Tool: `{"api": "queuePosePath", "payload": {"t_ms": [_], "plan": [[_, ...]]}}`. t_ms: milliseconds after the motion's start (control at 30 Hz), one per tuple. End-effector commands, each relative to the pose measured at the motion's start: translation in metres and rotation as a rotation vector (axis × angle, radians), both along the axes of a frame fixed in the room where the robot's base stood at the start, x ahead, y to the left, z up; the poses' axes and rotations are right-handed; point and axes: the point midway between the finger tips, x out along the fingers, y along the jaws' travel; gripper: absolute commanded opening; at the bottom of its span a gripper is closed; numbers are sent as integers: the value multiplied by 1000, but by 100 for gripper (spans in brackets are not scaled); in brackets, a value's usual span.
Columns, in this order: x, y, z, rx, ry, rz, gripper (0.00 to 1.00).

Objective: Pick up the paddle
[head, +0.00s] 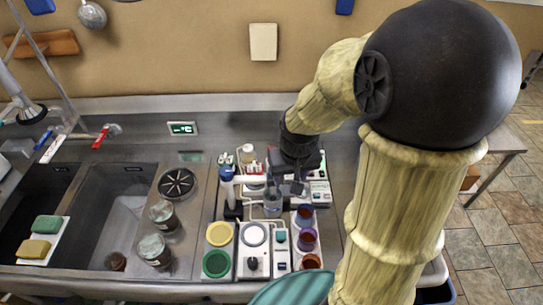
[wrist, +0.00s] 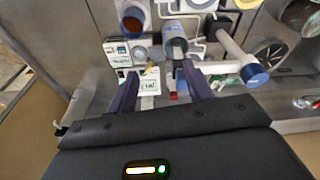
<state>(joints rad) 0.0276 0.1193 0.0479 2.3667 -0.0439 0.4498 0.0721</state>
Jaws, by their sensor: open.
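I cannot pick out the paddle with certainty in either view. My gripper (head: 298,187) is open over the equipment on the counter in the head view. Its two dark fingers (wrist: 160,78) stand apart in the wrist view, with nothing visibly clamped between them. Small red (wrist: 172,95) and blue (wrist: 180,76) parts show between or beyond the fingers. A grey cylindrical vessel (wrist: 173,32) with something dark at its mouth lies just beyond them. A clear jar (head: 272,204) stands just left of my gripper in the head view. My arm hides part of the counter.
Several coloured cups (head: 307,240) stand right of the yellow (head: 219,234) and green (head: 216,263) discs. Lidded jars (head: 154,250) and a sink (head: 115,215) are at left.

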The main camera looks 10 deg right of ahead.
Motion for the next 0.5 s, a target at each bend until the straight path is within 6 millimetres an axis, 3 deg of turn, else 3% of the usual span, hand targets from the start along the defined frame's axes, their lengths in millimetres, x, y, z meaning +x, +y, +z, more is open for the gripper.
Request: {"api": "queuePosePath", "payload": {"t_ms": [33, 200, 500], "plan": [[21, 1, 3, -1, 7, -5, 51], [87, 5, 9, -2, 37, -39, 51], [188, 4, 9, 10, 76, -134, 51]]}}
